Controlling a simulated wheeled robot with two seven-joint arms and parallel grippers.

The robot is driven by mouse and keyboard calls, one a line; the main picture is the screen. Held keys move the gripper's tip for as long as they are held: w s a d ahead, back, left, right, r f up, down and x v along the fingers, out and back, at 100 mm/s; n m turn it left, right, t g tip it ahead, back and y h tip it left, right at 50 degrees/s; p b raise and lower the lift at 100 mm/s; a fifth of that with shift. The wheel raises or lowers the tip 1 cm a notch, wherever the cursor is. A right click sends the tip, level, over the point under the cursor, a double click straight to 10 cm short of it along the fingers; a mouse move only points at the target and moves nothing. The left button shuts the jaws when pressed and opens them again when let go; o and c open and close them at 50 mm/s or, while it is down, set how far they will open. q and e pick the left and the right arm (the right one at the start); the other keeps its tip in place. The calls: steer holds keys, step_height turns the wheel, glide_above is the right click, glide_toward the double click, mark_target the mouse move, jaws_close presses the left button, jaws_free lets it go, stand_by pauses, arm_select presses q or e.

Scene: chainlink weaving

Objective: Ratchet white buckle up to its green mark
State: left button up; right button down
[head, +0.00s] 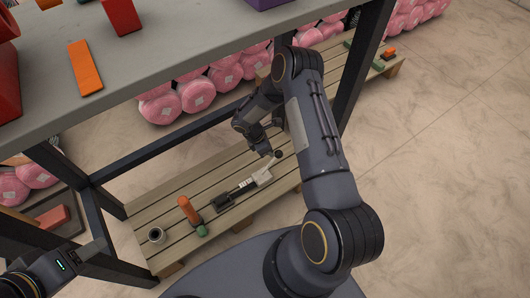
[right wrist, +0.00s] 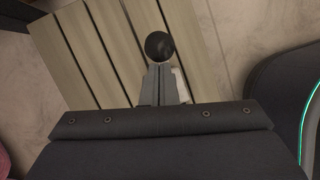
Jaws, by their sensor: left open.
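The white buckle (head: 262,177) lies on a black strap (head: 228,197) on the low slatted bench. A pale lever rises from it to a black ball knob (head: 279,153). My right gripper (head: 266,151) is just above and left of the knob. In the right wrist view its fingers (right wrist: 159,76) are close together, with the knob (right wrist: 159,46) at their tips and a white part (right wrist: 182,85) beside them. I cannot tell whether they touch the lever. My left gripper (head: 97,254) is at the lower left, away from the buckle. The green mark cannot be made out.
On the bench (head: 150,214) stand an orange-handled tool (head: 187,208), a green piece (head: 202,231) and a small dark cup (head: 156,235). The grey tabletop (head: 170,42) and its dark legs overhang the bench. Pink rolls (head: 195,95) lie behind. The floor to the right is clear.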

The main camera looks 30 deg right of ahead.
steer(key=d+f+y+b, duration=0.1)
steer(key=d+f+y, duration=0.1)
steer(key=d+y, duration=0.1)
steer(key=shift+w+d+f+b, duration=0.2)
steer(key=shift+d+b, duration=0.1)
steer(key=shift+b, duration=0.1)
steer(key=shift+d+f+n+y+b, duration=0.3)
steer(key=shift+d+f+y+b, duration=0.75)
steer(key=shift+y+b, duration=0.4)
